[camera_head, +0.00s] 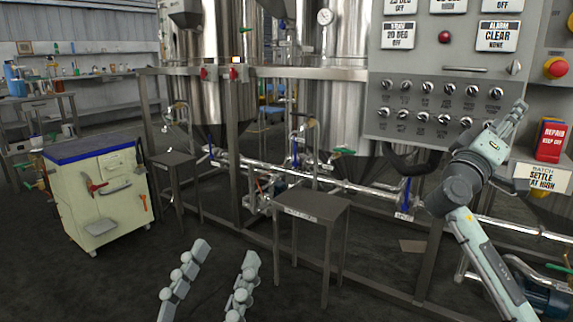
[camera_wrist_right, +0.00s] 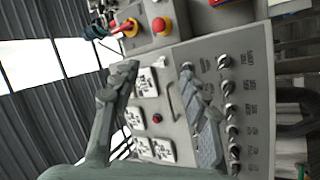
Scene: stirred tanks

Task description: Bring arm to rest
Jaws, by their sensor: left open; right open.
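My right arm (camera_head: 482,250) reaches up from the lower right in the head view. Its gripper (camera_head: 517,108) is in front of the right part of the grey control panel (camera_head: 379,73). In the right wrist view the right gripper (camera_wrist_right: 157,72) has its two fingers spread, with nothing between them but the panel behind. I cannot tell the exact gap to the panel. My left gripper (camera_head: 225,252) shows at the bottom of the head view, fingers apart and empty, over dark floor. The rest of the left arm is out of view.
A red sign block (camera_head: 550,141) is beside the right gripper. A small table (camera_head: 312,207), a stool (camera_head: 174,159) and a cream cabinet (camera_head: 75,195) stand before the steel tanks and pipes.

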